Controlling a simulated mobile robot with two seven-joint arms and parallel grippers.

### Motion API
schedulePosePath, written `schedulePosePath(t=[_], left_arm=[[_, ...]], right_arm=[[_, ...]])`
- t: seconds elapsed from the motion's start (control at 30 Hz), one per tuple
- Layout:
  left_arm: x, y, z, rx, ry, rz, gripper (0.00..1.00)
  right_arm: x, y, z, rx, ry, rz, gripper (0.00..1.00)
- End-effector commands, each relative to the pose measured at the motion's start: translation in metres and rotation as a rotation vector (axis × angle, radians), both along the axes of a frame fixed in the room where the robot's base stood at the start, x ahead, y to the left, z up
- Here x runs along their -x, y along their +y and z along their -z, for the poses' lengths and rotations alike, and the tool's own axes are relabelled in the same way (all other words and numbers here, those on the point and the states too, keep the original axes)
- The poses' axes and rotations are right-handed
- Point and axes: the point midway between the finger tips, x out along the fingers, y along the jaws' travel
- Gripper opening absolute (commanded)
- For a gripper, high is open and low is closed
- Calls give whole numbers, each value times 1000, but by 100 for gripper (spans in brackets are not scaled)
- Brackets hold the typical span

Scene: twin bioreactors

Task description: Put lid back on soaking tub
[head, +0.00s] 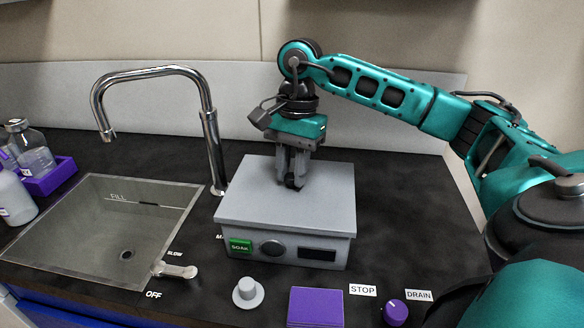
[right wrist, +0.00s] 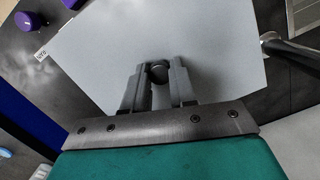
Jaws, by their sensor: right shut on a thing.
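The soaking tub (head: 286,247) is a grey box on the dark counter, with a green SOAK button, a dark knob and a dark display on its front. The flat grey lid (head: 247,205) lies over the tub's top and covers its opening; in the right wrist view the lid (right wrist: 215,60) fills the middle. I cannot tell whether it is fully seated. My right gripper (head: 292,182) points down at the lid's centre, shut on its small dark knob. The knob also shows between the fingertips in the right wrist view (right wrist: 158,73). My left gripper is not in view.
A sink (head: 105,225) with a tall metal faucet (head: 212,135) is left of the tub. Bottles (head: 28,150) in a purple rack stand at far left. A grey knob (head: 247,292), a purple block (head: 315,307) and a purple drain knob (head: 396,312) line the front.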

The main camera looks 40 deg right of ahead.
Motion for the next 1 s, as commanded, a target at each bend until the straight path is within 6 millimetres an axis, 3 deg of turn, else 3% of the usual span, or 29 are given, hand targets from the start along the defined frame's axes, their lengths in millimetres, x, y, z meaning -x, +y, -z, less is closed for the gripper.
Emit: schedulePosePath(t=[1.0], left_arm=[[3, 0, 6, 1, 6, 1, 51]], right_arm=[[0, 0, 3, -1, -1, -4, 0]])
